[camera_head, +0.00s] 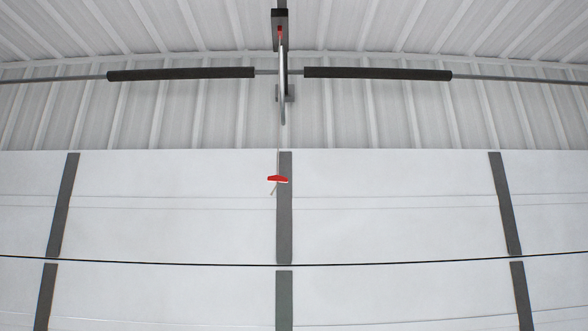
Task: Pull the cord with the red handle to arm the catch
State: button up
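The red handle (278,179) hangs in the middle of the camera view, in front of the white garage door's central dark strip. It is a small red crossbar with a short pale end dangling under it. A thin cord (278,160) runs up from it toward the opener rail and trolley (282,75) above. A small red part (280,33) shows near the top of the rail; the catch itself is too small to make out. My gripper is not in view, and nothing is seen touching the handle.
The closed white sectional door (390,210) has several dark vertical strips and a dark horizontal seam. A shaft with two dark springs (180,74) (378,73) crosses above it. A dark bracket (280,16) sits at the ceiling. The space around the handle looks clear.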

aim_at(277, 178)
jog(key=k, duration=0.3)
jog(key=z, duration=0.25)
jog(key=i, duration=0.65)
jog(key=z, duration=0.6)
jog(key=i, duration=1.45)
jog(key=u, duration=0.45)
jog(key=i, duration=1)
jog(key=u, duration=0.6)
